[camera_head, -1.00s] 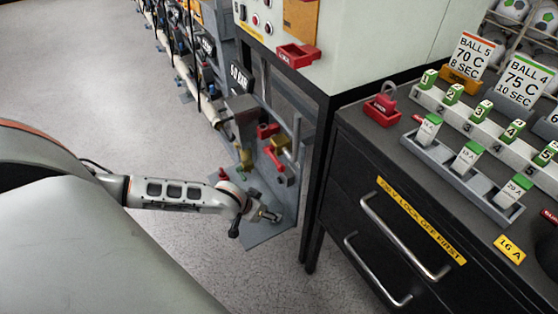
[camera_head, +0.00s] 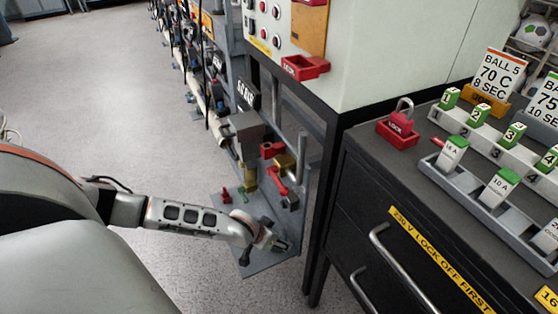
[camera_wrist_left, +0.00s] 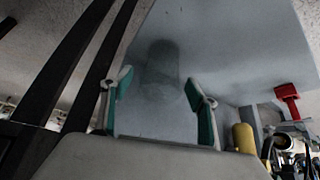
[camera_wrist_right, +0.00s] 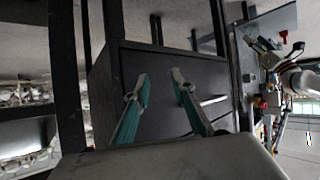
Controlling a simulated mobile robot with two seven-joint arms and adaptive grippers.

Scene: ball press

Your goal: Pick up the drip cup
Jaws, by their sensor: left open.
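In the left wrist view, a faint dark, see-through cylinder shape (camera_wrist_left: 161,68) shows on the grey plate (camera_wrist_left: 222,45) ahead of the fingers. It looks like the drip cup, but I cannot tell it surely from a shadow. My left gripper (camera_wrist_left: 158,92) is open, its green-padded fingers on either side of that shape in the picture, with nothing held. In the head view my left gripper (camera_head: 280,243) is over the front right part of the plate (camera_head: 258,266), and no cup can be made out there. My right gripper (camera_wrist_right: 161,80) is open and empty.
A valve stand with red and brass handles (camera_head: 285,165) rises behind my left gripper. A black drawer cabinet (camera_head: 350,215) stands to the right, with a red padlock box (camera_head: 398,132) and labelled blocks on top. Open floor (camera_head: 95,100) lies left of the machine.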

